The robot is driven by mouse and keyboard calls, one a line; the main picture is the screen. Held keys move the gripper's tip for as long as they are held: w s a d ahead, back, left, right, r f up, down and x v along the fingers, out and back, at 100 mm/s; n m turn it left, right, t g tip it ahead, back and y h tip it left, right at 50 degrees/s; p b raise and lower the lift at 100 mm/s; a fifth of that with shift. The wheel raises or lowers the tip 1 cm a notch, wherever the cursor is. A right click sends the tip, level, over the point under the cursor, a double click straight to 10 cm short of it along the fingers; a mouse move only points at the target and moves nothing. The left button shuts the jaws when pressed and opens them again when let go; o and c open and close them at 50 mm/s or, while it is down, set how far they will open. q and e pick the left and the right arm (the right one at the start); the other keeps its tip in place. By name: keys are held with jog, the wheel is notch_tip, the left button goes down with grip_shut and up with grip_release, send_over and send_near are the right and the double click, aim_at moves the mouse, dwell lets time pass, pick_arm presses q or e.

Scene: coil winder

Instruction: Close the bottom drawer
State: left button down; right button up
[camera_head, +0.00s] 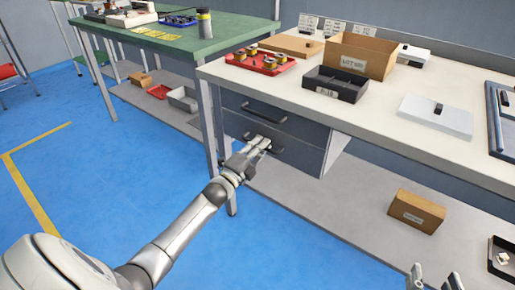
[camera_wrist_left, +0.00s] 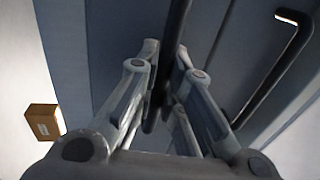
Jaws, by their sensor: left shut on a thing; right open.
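The grey drawer unit (camera_head: 314,132) hangs under the white-topped workbench. Its upper drawer has a dark bar handle (camera_head: 264,112). My left gripper (camera_head: 263,146) is at the front of the bottom drawer (camera_head: 300,155). In the left wrist view its fingers (camera_wrist_left: 163,75) are shut on the bottom drawer's dark bar handle (camera_wrist_left: 178,25), which runs between them. The upper handle shows at the right of that view (camera_wrist_left: 275,65), clear of the fingers. How far the bottom drawer stands out is hard to tell. My right gripper (camera_head: 435,280) is open and empty at the lower edge.
The workbench top (camera_head: 385,108) holds a red tray (camera_head: 260,62), a black bin (camera_head: 335,84) and a cardboard box (camera_head: 360,55). A small carton (camera_head: 416,211) stands on the lower shelf. A table leg (camera_head: 225,150) stands left of the drawers. Blue floor in front is free.

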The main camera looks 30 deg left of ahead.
pick_arm(q)
jog(key=shift+r, duration=0.1)
jog(key=c, duration=1.9)
grip_release()
jog(key=shift+w, duration=0.1)
jog(key=shift+c, duration=0.2)
jog(key=shift+o, duration=0.6)
jog(key=shift+w, duration=0.1)
jog(key=v, duration=1.2)
jog(key=shift+d, duration=0.1)
